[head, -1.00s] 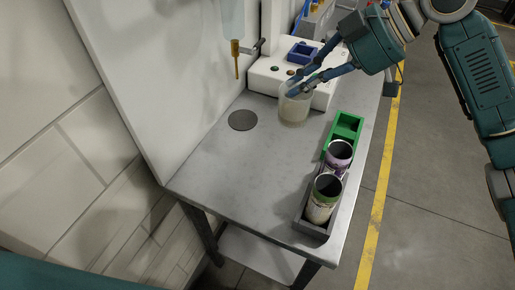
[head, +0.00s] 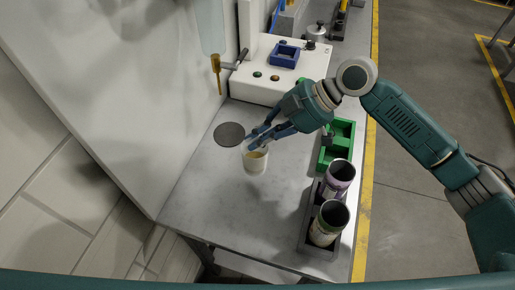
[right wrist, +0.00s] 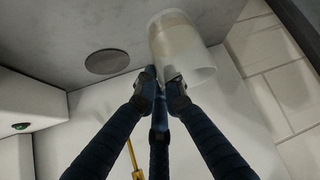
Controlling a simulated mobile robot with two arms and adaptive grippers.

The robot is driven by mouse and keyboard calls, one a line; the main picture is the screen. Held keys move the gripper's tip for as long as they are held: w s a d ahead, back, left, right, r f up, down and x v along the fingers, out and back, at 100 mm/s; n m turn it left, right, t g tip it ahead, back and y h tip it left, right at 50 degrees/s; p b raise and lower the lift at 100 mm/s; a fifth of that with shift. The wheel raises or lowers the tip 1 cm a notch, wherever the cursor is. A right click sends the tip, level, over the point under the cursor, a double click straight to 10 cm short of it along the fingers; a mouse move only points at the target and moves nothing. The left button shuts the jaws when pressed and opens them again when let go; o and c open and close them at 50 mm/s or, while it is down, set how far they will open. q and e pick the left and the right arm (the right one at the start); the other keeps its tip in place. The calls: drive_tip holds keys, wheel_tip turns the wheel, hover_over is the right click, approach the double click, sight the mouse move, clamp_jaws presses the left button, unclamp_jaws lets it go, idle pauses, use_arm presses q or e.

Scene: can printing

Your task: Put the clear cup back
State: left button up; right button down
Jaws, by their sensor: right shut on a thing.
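The clear cup (head: 255,164) is upright over the grey table, beside a dark round disc (head: 229,134). It holds something yellowish. My right gripper (head: 257,142) is shut on the cup's rim from the upper right. In the right wrist view the cup (right wrist: 182,48) shows at the fingertips (right wrist: 165,85), with the disc (right wrist: 107,61) apart to its left. I cannot tell whether the cup's base touches the table. My left gripper is not in view.
A dark tray (head: 310,247) holds two printed cans, one purple (head: 339,177) and one cream-green (head: 325,228). A green holder (head: 331,157) adjoins it. A white machine (head: 259,78) with a blue holder (head: 284,55) stands behind. The table's front left is clear.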

sight(258, 153)
drive_tip(key=shift+f, duration=1.05)
wheel_tip(258, 153, down, 3)
drive_tip(key=shift+f+p, duration=0.2)
drive_tip(key=shift+p, duration=0.35)
drive_tip(key=shift+f, duration=0.2)
drive_tip(key=c, duration=1.8)
unclamp_jaws()
drive_tip(key=shift+c, duration=0.2)
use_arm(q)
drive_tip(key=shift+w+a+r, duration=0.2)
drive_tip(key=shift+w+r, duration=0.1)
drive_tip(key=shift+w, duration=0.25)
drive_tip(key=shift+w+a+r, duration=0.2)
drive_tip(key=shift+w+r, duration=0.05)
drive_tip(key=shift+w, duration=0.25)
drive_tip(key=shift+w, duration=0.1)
